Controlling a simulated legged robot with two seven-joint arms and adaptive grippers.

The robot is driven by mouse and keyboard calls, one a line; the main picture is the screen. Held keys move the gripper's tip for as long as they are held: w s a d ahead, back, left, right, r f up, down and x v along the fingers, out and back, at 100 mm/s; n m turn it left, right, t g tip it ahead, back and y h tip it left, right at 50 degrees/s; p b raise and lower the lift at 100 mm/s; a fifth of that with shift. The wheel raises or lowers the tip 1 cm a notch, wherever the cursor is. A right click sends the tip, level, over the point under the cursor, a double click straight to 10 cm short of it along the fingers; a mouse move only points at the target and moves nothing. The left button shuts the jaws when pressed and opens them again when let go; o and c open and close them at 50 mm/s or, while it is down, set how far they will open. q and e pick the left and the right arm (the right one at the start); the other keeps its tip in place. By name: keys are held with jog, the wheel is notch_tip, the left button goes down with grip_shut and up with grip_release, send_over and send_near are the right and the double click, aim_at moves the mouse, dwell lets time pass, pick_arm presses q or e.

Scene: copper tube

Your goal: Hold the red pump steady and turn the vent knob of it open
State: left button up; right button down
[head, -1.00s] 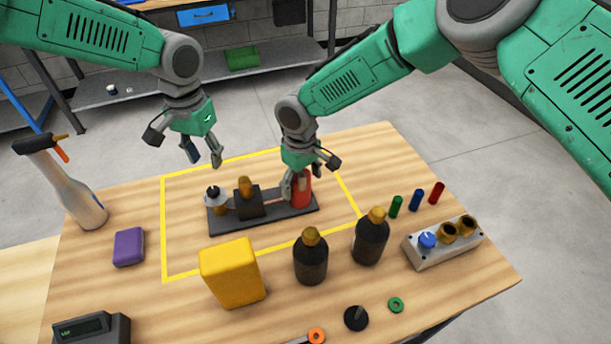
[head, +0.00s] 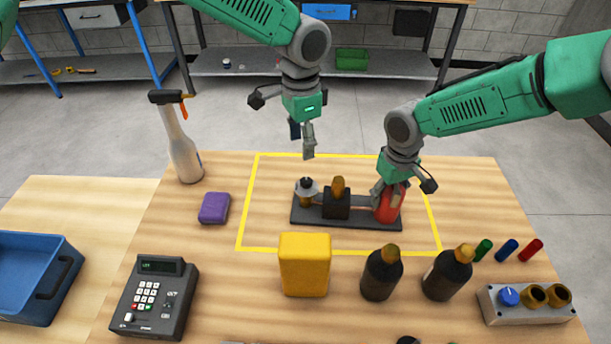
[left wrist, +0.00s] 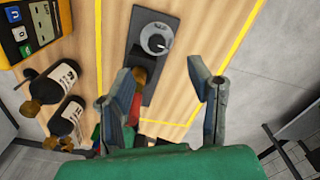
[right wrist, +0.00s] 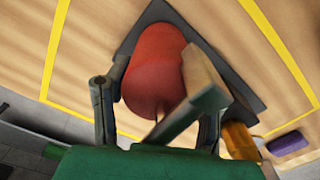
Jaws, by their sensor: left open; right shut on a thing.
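The red pump (head: 389,208) stands upright at the right end of a dark base plate (head: 360,222). The vent knob (head: 307,187), round and grey with a pointer, is at the base's left end; in the left wrist view it is a pale dial (left wrist: 155,38). My right gripper (head: 388,186) is shut on the red pump; in the right wrist view the red body (right wrist: 153,70) shows between the fingers. My left gripper (head: 302,140) is open and empty, above the knob and apart from it. Its spread fingers show in the left wrist view (left wrist: 165,85).
A black block with a brass top (head: 337,201) stands between knob and pump. A yellow box (head: 304,265) and two dark bottles (head: 381,273) stand in front. A purple block (head: 214,208) and a spray bottle (head: 183,150) are to the left. Yellow tape frames the area.

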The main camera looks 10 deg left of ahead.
aim_at(300, 186)
pick_arm(q)
jog(key=f+m, duration=0.2)
jog(key=f, duration=0.1)
jog(key=f+m, duration=0.2)
jog(key=f, duration=0.2)
jog(key=f+m, duration=0.1)
jog(key=f, duration=0.3)
jog(key=shift+a+m, duration=0.35)
jog(key=shift+m, duration=0.05)
jog(key=shift+r, duration=0.1)
grip_shut()
